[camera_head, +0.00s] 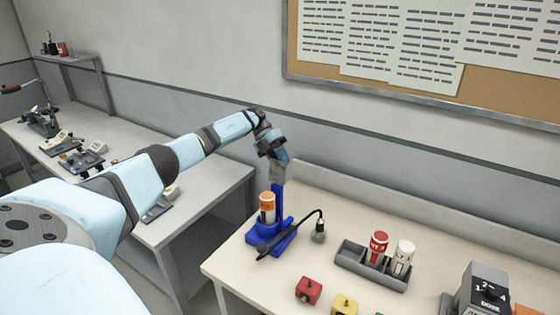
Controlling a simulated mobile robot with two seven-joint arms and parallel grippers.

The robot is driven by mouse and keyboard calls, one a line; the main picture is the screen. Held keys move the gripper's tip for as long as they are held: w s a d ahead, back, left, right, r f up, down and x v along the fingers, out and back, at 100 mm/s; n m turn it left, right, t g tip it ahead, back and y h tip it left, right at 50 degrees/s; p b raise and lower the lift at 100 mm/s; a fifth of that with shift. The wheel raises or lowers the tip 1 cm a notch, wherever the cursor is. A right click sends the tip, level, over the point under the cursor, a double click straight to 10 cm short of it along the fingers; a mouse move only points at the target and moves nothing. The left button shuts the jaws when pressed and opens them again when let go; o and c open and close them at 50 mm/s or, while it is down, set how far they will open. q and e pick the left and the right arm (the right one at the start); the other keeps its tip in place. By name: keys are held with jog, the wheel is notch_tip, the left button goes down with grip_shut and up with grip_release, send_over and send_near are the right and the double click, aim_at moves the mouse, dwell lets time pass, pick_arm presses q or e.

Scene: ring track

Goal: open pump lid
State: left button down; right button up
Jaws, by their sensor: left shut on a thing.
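The blue pump (268,238) stands at the left end of the near table. An orange bottle (267,208) with a white band stands upright in it. A thin blue upright part, seemingly the pump lid (277,200), rises behind and right of the bottle. My left gripper (279,180) points down from above and is shut on the top of this blue part. The fingertips are small, so the exact contact is hard to see. A black curved lever (305,214) with a dark knob is at the pump's right. My right gripper is not in view.
A grey tray (350,258) holds a red bottle (377,247) and a white bottle (402,258). Red (308,290) and yellow (345,304) blocks lie at the front. A grey dosing device (484,291) stands right. Another bench (205,190) with tools is left.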

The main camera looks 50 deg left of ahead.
pick_arm(q)
jog(key=c, duration=1)
grip_release()
jog(key=b+v, duration=0.3)
jog(key=v, duration=1)
jog(key=shift+a+r+b, duration=0.25)
jog(key=shift+b, duration=0.1)
